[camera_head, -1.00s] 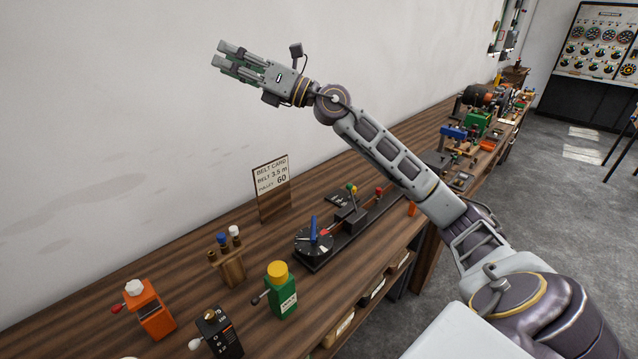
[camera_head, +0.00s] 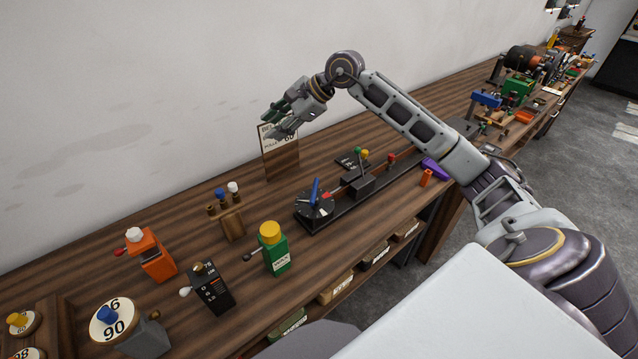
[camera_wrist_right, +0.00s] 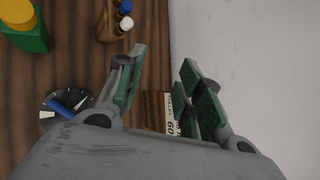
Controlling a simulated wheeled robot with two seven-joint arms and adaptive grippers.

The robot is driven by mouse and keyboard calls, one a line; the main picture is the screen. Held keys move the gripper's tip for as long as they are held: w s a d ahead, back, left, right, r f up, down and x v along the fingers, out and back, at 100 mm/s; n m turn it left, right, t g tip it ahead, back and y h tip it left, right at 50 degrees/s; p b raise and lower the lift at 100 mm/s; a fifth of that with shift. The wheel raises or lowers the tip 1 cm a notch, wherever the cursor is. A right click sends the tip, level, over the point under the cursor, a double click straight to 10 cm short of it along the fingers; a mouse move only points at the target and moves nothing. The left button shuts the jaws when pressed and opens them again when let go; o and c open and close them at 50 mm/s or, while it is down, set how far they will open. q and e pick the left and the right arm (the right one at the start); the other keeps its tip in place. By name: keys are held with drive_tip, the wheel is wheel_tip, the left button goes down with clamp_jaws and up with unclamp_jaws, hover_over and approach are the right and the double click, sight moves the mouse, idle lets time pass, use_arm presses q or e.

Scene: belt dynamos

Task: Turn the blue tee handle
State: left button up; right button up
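The blue tee handle (camera_head: 315,192) stands on a round black dial (camera_head: 313,210) with white marks, at the left end of a long dark base on the bench. It also shows at the lower left of the right wrist view (camera_wrist_right: 60,109), partly covered by my gripper's body. My right gripper (camera_head: 270,120) is above the bench near the wall, up and to the left of the handle and apart from it. In the right wrist view its green-padded fingers (camera_wrist_right: 163,58) are spread with nothing between them. My left gripper is in neither view.
The belt card (camera_head: 282,160) stands behind the dial, partly hidden by my right gripper. A small rack with bottles (camera_head: 231,220), a green box with yellow cap (camera_head: 274,252), a black box (camera_head: 213,290) and an orange box (camera_head: 153,258) stand to the left.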

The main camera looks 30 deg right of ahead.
drive_tip(key=s+d+f+n+g+h, duration=0.2)
drive_tip(key=s+d+f+n+h, duration=0.15)
drive_tip(key=d+f, duration=0.2)
drive_tip(key=n+g+h, duration=0.2)
drive_tip(key=n+g, duration=0.1)
drive_tip(key=n, duration=0.4)
hover_over(315, 188)
drive_tip(key=s+d, duration=0.2)
drive_tip(key=f, duration=0.2)
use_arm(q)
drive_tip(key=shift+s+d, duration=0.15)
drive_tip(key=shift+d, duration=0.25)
use_arm(e)
drive_tip(key=shift+d+r, duration=0.1)
drive_tip(key=shift+r, duration=0.1)
drive_tip(key=shift+f, duration=0.2)
use_arm(q)
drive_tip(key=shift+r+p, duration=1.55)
drive_tip(key=shift+p, duration=0.1)
use_arm(e)
drive_tip(key=shift+w+a+f, duration=0.3)
drive_tip(key=shift+a+f, duration=0.05)
drive_tip(key=shift+f, duration=1.85)
drive_tip(key=shift+w+a+f, duration=0.25)
drive_tip(key=shift+a+f, duration=0.1)
drive_tip(key=shift+f, duration=1.8)
drive_tip(key=shift+w+a+f, duration=0.3)
drive_tip(key=shift+a+f, duration=0.05)
drive_tip(key=shift+f, duration=1.85)
drive_tip(key=shift+c, duration=0.2)
